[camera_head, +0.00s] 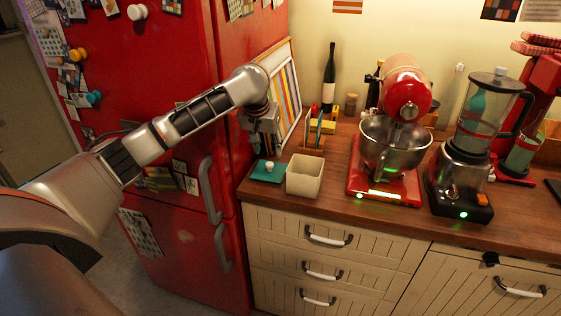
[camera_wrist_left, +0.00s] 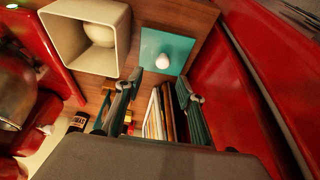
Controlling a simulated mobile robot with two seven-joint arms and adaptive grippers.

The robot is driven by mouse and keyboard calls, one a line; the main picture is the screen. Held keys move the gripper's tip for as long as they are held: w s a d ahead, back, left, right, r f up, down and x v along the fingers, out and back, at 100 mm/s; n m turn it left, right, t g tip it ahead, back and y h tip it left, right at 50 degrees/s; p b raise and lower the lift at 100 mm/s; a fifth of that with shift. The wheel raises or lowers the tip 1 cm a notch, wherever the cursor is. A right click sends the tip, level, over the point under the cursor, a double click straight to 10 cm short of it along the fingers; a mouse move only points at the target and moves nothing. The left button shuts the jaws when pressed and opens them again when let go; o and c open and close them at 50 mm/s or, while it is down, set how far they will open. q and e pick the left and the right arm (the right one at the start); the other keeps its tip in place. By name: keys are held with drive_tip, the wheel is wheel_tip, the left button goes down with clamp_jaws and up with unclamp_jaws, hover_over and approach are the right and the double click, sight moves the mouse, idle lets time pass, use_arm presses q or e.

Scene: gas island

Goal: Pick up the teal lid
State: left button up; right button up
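The teal lid (camera_head: 268,171) is a flat square with a small white knob, lying on the wooden counter at its left end beside the red fridge. In the left wrist view the lid (camera_wrist_left: 178,46) is at the top centre, with its knob facing the camera. My left gripper (camera_head: 264,148) hangs above and slightly behind the lid, apart from it. In the wrist view its two fingers (camera_wrist_left: 158,90) are spread, with nothing between them. A cream square container (camera_head: 304,176) stands open just right of the lid. My right gripper is in neither view.
The red fridge (camera_head: 232,120) rises close on the left. A striped picture frame (camera_head: 286,88) leans behind the gripper. A wooden holder (camera_head: 312,142), a dark bottle (camera_head: 329,78), a red stand mixer (camera_head: 384,184) and a blender (camera_head: 462,190) stand to the right.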

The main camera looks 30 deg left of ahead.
sight(269, 163)
use_arm(q)
drive_tip(key=shift+x, duration=1)
drive_tip(key=shift+a+f, duration=0.15)
drive_tip(key=shift+f, duration=0.2)
drive_tip(key=x, duration=0.3)
drive_tip(key=shift+f, duration=0.4)
drive_tip(key=shift+a+f, duration=0.1)
drive_tip(key=shift+f, duration=0.2)
drive_tip(key=shift+w+f, duration=0.1)
drive_tip(key=shift+w, duration=0.05)
drive_tip(key=c, duration=1.1)
clamp_jaws()
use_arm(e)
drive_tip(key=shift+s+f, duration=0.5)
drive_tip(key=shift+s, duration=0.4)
